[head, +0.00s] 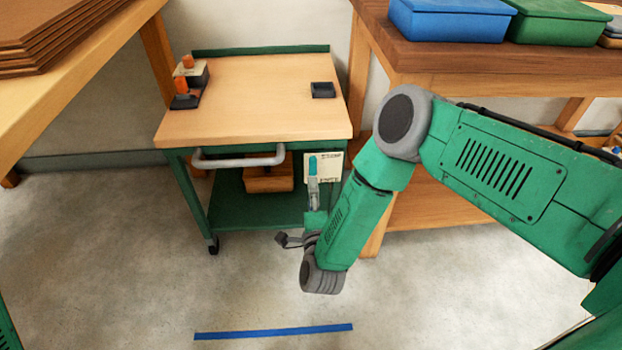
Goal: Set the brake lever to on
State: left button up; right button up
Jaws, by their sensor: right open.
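The brake lever (313,168) has a teal grip and a grey shank and hangs on the front right of the green cart. Its grip points up beside a white label plate (331,170), whose printing is too small to read. My right arm comes in from the right and hides the lower part of the lever's mount. My right gripper (284,240) is low in front of the cart, below the lever and slightly left of it. It is open, with nothing seen between its fingers. My left gripper is out of view.
The wood-topped cart (260,105) has a grey push handle (238,160) and a lower shelf with a wooden box (268,179). Workbenches stand on both sides. A blue stripe (273,331) marks the clear floor in front.

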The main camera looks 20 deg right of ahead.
jog(key=shift+v, duration=1.2)
